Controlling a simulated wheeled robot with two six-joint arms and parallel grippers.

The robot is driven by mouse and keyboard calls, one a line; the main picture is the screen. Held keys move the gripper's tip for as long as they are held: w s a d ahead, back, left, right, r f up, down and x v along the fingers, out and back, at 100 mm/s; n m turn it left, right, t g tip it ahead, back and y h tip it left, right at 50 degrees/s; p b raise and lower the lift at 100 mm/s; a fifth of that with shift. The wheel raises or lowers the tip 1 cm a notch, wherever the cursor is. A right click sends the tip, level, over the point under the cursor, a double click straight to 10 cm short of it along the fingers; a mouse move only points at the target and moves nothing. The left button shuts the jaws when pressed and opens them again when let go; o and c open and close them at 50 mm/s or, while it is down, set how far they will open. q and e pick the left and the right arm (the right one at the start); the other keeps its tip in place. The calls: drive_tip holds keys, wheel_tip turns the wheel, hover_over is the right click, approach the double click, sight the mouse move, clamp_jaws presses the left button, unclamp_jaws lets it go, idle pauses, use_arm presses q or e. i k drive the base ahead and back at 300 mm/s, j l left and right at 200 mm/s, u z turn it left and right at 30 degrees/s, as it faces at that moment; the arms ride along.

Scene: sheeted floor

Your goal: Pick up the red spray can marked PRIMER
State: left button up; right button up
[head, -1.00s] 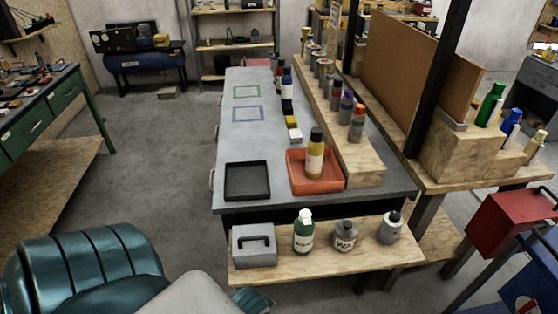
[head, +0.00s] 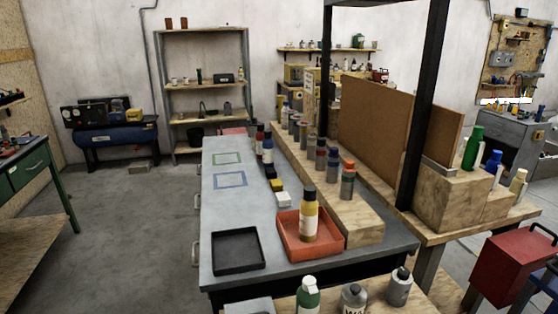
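No can with a readable PRIMER label shows; the lettering is too small at this distance. A dark red bottle or can (head: 260,138) stands upright on the far part of the grey bench (head: 222,205), next to a dark blue one (head: 268,150). Several upright cans stand in a row on the wooden riser along the bench's right side, among them a grey one with an orange-red top (head: 347,180) and one with a dark red top (head: 333,165). Neither of my grippers is in view.
An orange tray (head: 290,245) holds a yellow bottle (head: 309,215). A black tray (head: 238,251) lies left of it. Bottles stand on a low wooden shelf at the near edge. A black post (head: 422,110) rises at right. The left floor is clear.

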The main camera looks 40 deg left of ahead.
sight(259, 135)
drive_tip(key=j+z, duration=0.1)
drive_tip(key=j, duration=0.35)
drive_tip(key=k+j, duration=0.15)
drive_tip(key=j, duration=0.3)
drive_tip(key=k+j+z, duration=0.15)
drive_tip(key=j, duration=0.75)
drive_tip(key=k+j+z, duration=0.15)
drive_tip(key=j, duration=0.3)
drive_tip(key=k+j, duration=0.15)
drive_tip(key=j, duration=0.25)
drive_tip(key=i+j+z, duration=0.15)
drive_tip(key=j+z, duration=0.15)
drive_tip(key=j, duration=1.2)
drive_tip(key=j+z, duration=0.35)
drive_tip(key=j, duration=1.15)
